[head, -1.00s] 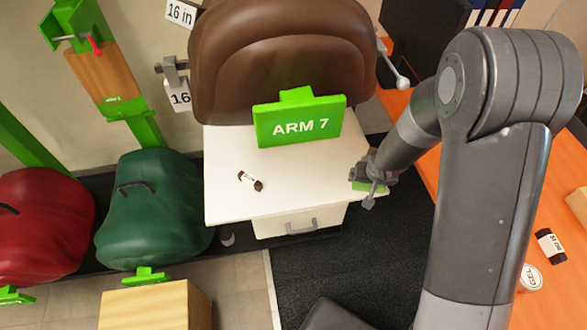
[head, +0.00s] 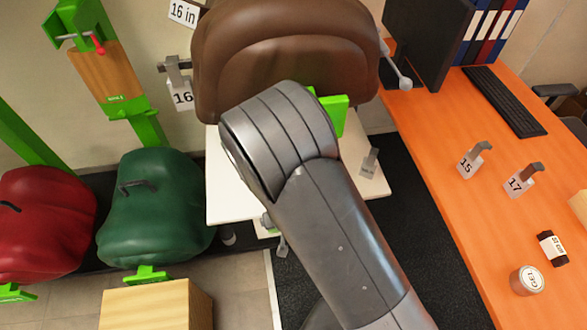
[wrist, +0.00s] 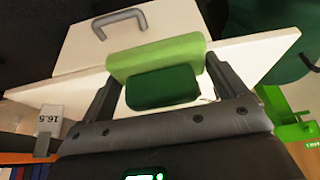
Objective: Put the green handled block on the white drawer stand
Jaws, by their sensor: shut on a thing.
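My gripper (wrist: 163,90) is shut on the green handled block (wrist: 155,55), which has a light green bar and a darker green part between the fingers. The stand's white top and drawer handle show behind the block in the wrist view (wrist: 70,58). My arm hides much of the stand's top and drawer in the head view. I cannot tell whether the block touches the stand.
A grey tagged gauge (head: 370,162) stands at the top's right side. An orange desk (head: 440,165) is at right, green and red saddles at left. The top's left strip looks clear.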

